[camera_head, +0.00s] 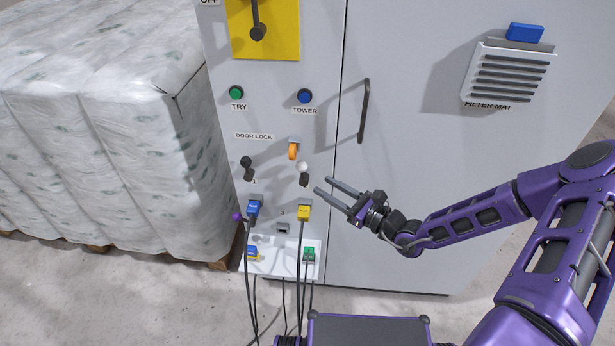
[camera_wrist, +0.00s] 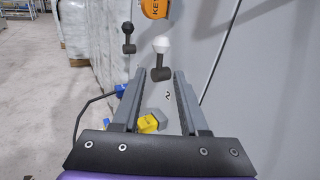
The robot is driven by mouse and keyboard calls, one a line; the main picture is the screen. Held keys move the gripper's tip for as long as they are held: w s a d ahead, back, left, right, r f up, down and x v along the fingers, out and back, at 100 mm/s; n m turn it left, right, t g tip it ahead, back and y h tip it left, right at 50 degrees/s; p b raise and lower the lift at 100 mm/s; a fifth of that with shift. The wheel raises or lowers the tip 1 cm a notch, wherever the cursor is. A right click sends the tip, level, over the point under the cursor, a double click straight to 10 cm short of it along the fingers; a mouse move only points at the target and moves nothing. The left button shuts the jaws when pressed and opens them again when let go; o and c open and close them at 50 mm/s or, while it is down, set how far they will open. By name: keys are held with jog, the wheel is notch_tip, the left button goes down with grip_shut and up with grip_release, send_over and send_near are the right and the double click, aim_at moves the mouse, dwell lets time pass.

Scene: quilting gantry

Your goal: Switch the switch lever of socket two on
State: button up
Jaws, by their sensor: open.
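The lever with a white ball knob (camera_head: 302,167) sits on the grey cabinet front, above a yellow plug (camera_head: 303,212). Its white knob (camera_wrist: 162,45) points up from a dark base in the wrist view, with a "2" label just below. My gripper (camera_head: 322,185) is open and empty, just right of the lever in the head view. In the wrist view, the lever's dark base shows between the fingertips of my gripper (camera_wrist: 159,76), and the knob is beyond them. I cannot tell whether the fingers touch the lever.
A similar lever with a black knob (camera_head: 246,162) is to the left, above a blue plug (camera_head: 253,208). An orange door-lock key (camera_head: 293,151) is just above the white-knob lever. Cables hang below the plugs. A vertical door handle (camera_head: 364,111) and wrapped pallet (camera_head: 130,130) stand nearby.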

aim_at(302, 172)
jog(key=x, duration=0.7)
grip_shut()
jog(key=shift+b, duration=0.3)
